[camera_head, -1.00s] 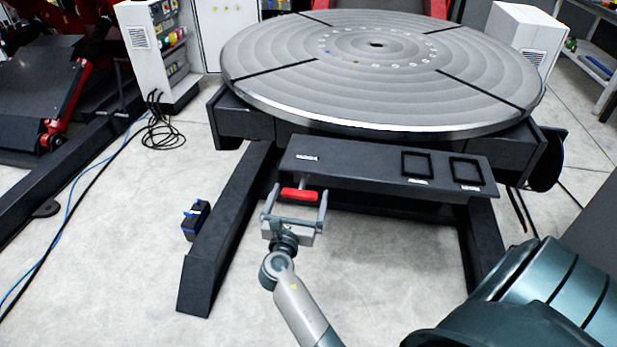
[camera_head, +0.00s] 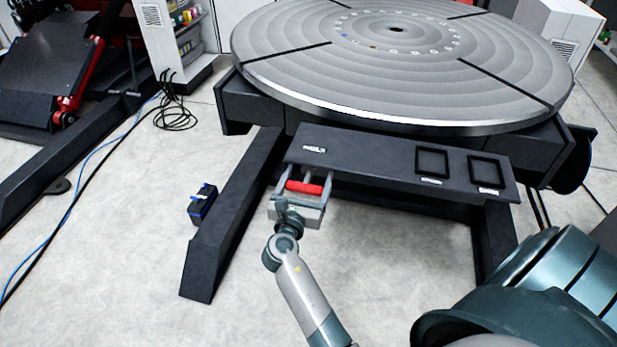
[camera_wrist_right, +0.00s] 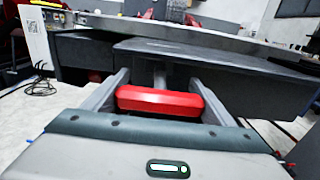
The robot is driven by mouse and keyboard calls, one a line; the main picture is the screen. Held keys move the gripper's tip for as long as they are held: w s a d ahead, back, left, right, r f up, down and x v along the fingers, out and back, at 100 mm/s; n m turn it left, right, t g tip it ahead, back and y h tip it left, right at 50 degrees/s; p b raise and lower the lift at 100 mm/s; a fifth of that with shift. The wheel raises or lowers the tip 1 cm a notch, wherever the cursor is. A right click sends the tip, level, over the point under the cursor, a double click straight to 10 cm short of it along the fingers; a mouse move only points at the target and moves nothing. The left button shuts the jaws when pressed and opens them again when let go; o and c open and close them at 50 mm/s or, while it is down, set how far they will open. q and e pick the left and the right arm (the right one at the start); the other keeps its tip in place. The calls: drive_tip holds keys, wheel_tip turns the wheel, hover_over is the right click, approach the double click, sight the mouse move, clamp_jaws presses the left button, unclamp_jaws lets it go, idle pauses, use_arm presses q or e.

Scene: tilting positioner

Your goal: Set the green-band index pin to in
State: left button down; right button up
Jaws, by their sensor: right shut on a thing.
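A red bar handle (camera_head: 304,187) sits at the front left of the dark panel under the round table. In the right wrist view the red handle (camera_wrist_right: 160,101) lies crosswise, with a short grey stem (camera_wrist_right: 160,75) behind it running towards the panel. No green band shows on it. My right gripper (camera_head: 306,174) is shut on the handle, a finger at each end. Both fingers also show in the right wrist view (camera_wrist_right: 160,84). How far the pin reaches inside is hidden. My left gripper is not in view.
The dark panel (camera_head: 370,168) has a small label and two square frames. Above it is the large round table (camera_head: 300,75). Dark slanted legs (camera_head: 222,240) stand either side. A small blue-black box (camera_head: 203,204) and cables lie on the floor at left.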

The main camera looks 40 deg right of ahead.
drive_tip(key=c, duration=0.8)
drive_tip(key=shift+o, duration=0.2)
drive_tip(key=shift+w+d, duration=0.15)
drive_tip(key=p+x, duration=0.1)
drive_tip(key=x, duration=0.2)
drive_tip(key=shift+w+d+r, duration=0.1)
drive_tip(key=shift+w+d, duration=0.1)
drive_tip(key=shift+d, duration=0.05)
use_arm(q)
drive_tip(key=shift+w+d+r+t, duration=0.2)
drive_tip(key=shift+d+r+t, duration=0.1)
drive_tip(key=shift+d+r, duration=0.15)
use_arm(e)
drive_tip(key=o, duration=1.3)
drive_tip(key=shift+o, duration=1)
drive_tip(key=shift+w, duration=0.1)
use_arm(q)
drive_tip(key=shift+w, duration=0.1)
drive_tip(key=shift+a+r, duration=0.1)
